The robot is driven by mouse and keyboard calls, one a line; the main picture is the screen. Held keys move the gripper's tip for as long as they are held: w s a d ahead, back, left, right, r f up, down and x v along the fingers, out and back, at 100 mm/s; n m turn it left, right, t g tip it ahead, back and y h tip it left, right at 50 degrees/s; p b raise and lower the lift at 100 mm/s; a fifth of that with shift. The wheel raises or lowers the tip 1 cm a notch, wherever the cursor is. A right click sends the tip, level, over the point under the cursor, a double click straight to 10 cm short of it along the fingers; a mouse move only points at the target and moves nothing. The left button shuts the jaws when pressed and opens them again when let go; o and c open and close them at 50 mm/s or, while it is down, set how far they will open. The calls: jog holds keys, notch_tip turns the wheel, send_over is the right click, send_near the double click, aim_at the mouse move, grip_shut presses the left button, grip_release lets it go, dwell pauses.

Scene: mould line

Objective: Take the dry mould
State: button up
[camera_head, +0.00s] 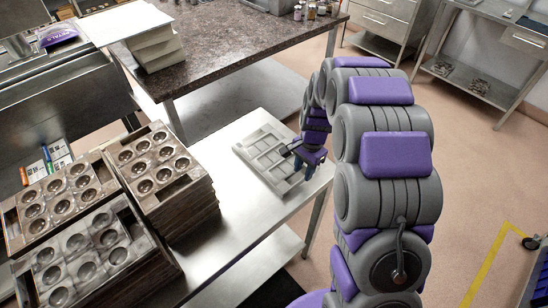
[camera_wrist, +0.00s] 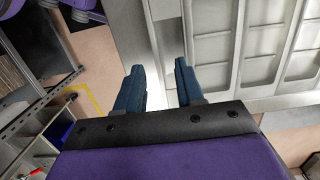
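A pale grey mould (camera_head: 262,152) with rectangular compartments lies flat on the metal table, near its far right corner. It also shows in the wrist view (camera_wrist: 205,47), across the top and right. My gripper (camera_head: 301,160) is at the mould's right edge. In the wrist view its two blue fingers (camera_wrist: 159,75) are apart, with a clear gap and nothing visibly clamped between them. Part of the mould's rim shows beyond the gap. I cannot tell whether the fingers touch it. The frames do not show clearly which mould is dry.
Stacks of brown moulds with round cavities (camera_head: 155,160) stand left on the metal table (camera_head: 232,212). The table is clear between these stacks and the grey mould. A dark stone-topped counter (camera_head: 220,45) with a white stack (camera_head: 150,45) stands behind. Floor is open at right.

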aim_at(302, 179)
jog(key=f, duration=0.3)
jog(key=shift+s+a+f+b, duration=0.1)
jog(key=shift+s+a+b, duration=0.05)
jog(key=shift+s+b, duration=0.15)
grip_shut()
